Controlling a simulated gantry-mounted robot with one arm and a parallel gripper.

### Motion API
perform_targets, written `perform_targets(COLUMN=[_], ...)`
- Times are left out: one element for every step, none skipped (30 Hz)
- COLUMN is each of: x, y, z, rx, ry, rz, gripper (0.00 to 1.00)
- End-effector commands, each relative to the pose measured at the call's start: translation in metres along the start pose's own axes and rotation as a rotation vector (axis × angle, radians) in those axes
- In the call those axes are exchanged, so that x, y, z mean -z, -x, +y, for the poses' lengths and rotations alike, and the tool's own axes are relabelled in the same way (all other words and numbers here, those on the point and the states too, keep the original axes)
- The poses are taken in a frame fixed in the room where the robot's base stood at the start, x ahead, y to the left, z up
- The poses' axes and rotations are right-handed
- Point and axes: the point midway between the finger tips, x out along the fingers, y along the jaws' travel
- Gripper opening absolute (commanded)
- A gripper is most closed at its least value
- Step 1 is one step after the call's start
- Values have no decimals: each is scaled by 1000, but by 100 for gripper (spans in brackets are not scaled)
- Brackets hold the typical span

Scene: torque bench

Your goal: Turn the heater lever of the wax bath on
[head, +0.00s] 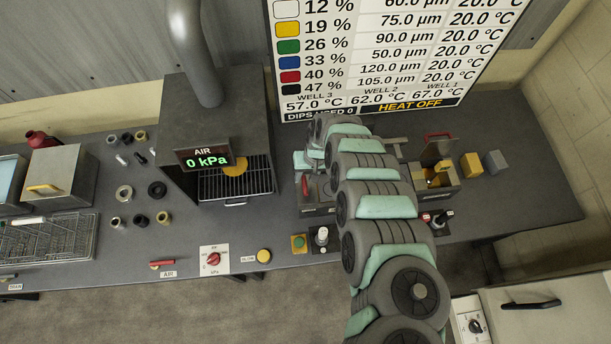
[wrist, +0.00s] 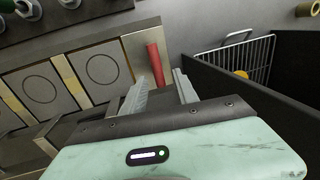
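The wax bath (head: 318,210) is a grey metal box on the bench, largely hidden behind my arm in the head view. Its red lever (head: 305,187) shows at the left side. In the wrist view the wax bath's top (wrist: 88,62) has round outlines on its panels. The red lever (wrist: 156,62) stands at its right edge. My gripper (wrist: 160,80) is open, with a finger on either side of the lever's near end. I cannot tell whether either finger touches it. The board (head: 400,70) reads HEAT OFF.
A dark oven-like box (head: 215,135) with a wire rack (head: 238,185) stands just left. It shows close on the right in the wrist view. A box with a red handle (head: 438,135) stands right of my arm. Small rings (head: 124,192) lie at left.

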Motion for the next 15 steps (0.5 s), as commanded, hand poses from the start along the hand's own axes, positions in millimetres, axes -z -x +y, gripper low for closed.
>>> perform_targets(x=[0,0,1,1,1,1,0,0,0,0,0,0,0,0,0], y=[-4,-5,-7,-8,-9,-10,-10,-11,-11,-11,-11,-11,-11,-11,-11], z=[0,1,1,1,1,1,1,1,1,1,2,2,2,2,2], rx=[1,0,-1,-2,-2,-2,-2,-3,-3,-3,-3,-3,-3,-3,-3], ry=[-2,-2,-2,-1,-1,0,0,-1,-1,-1,-1,-1,-1,-1,-1], rz=[1,1,2,2,2,2,2,2,1,1,2,2,2,2,2], gripper=[36,36,36,36,36,36,36,36,36,36,36,36,36,36,36])
